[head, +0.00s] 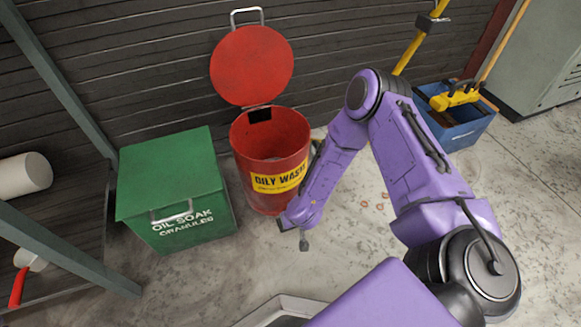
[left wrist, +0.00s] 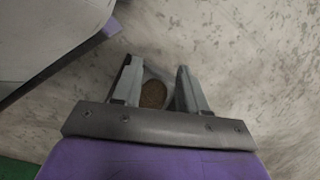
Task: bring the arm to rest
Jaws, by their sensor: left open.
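My left arm is the purple one in the head view, bent at a raised elbow. Its forearm slopes down to the left, to my left gripper (head: 293,235), which hangs in front of the red oily-waste bin. In the left wrist view the two grey fingers of my left gripper (left wrist: 155,68) are spread apart. I see nothing held between them; a brown round spot (left wrist: 153,94) shows on the floor beyond. My right gripper is not in view.
The red oily-waste bin (head: 252,146) stands with its lid (head: 252,66) up. A green granules box (head: 160,170) stands to its left. A blue crate (head: 462,132) is at the back right. A shelf rack (head: 75,248) is at the left. Concrete floor is open at the right.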

